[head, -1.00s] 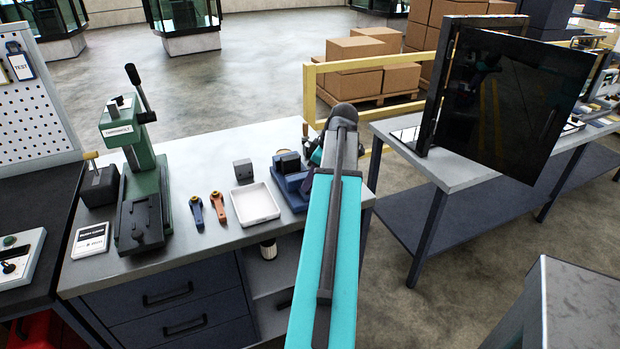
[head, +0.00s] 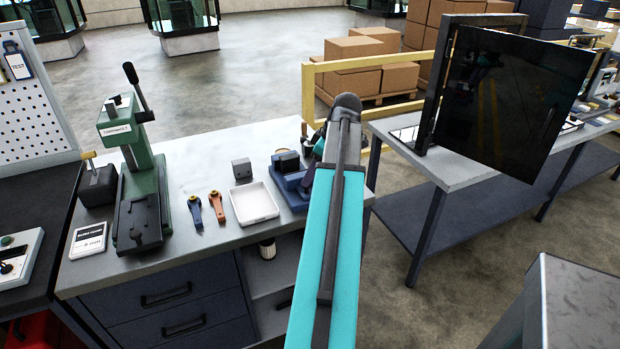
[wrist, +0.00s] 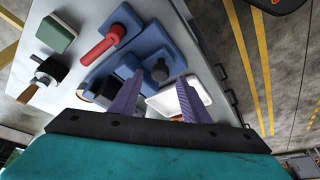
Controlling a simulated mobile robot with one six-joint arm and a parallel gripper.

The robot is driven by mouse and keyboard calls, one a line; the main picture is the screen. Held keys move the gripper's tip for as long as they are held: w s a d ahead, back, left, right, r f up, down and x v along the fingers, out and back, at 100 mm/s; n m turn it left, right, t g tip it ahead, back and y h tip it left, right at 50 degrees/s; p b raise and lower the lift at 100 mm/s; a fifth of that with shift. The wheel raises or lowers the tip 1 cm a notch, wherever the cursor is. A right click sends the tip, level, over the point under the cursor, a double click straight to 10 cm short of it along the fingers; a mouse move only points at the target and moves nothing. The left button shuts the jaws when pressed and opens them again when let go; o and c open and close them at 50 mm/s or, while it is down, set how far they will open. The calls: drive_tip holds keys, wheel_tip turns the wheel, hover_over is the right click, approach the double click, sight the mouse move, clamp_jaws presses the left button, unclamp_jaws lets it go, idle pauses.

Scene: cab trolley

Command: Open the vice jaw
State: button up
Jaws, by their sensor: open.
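The blue vice (head: 290,186) sits on the grey workbench, right of a white tray, with a dark block on top. In the head view my arm covers the area to its right, and my gripper is mostly hidden behind the arm. In the wrist view a blue fixture with a dark round knob, which looks like the vice (wrist: 172,40), lies just beyond the fingers. My gripper (wrist: 157,98) is open, its two purple fingers apart with nothing clearly held between them. Whether a finger touches the vice I cannot tell.
The white tray (head: 254,203), a small grey block (head: 242,169), and blue (head: 195,211) and orange (head: 217,207) tools lie left of the vice. A green press (head: 140,190) stands further left. In the wrist view a red handle (wrist: 98,48) stands close by.

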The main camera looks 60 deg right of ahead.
drive_tip(key=b+v, duration=0.1)
drive_tip(key=v, duration=1)
drive_tip(key=shift+b, duration=0.4)
drive_tip(key=shift+s, duration=0.1)
drive_tip(key=shift+r, duration=0.1)
